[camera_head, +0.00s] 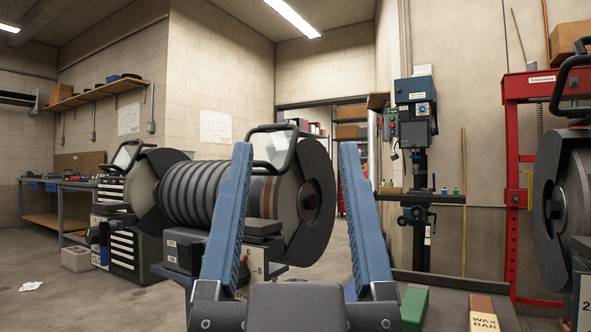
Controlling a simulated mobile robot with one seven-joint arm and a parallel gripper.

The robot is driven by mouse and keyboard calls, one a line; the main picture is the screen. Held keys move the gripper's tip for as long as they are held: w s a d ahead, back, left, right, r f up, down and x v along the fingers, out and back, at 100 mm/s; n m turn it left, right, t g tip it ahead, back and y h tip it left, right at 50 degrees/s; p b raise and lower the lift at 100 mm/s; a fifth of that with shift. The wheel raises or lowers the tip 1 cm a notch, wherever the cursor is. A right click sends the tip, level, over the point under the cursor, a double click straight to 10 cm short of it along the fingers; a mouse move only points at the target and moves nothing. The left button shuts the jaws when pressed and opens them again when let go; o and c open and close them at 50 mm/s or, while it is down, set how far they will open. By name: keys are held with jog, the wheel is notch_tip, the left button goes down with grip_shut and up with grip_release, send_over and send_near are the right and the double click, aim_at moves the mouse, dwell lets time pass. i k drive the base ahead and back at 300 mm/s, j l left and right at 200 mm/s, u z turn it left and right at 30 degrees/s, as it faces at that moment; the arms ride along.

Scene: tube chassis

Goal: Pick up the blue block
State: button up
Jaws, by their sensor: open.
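My gripper (295,150) reaches up from the bottom of the view, its two long blue fingers spread wide apart. It is open, and nothing is held between the fingers. A green block (413,308) lies at the bottom, just right of the right finger. A brown bar with a white end marked WAX BAR (483,316) lies farther right.
A large machine with a ribbed drum (195,195) and dark guards stands behind the fingers. Another dark wheel guard (552,210) is close at the right edge. A drill press (415,150) and red frame (515,180) stand at the back right. Floor at left is fairly open.

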aim_at(349, 290)
jog(key=l+u, duration=0.5)
jog(key=l, duration=0.55)
jog(key=k+l, duration=0.3)
jog(key=k, duration=0.1)
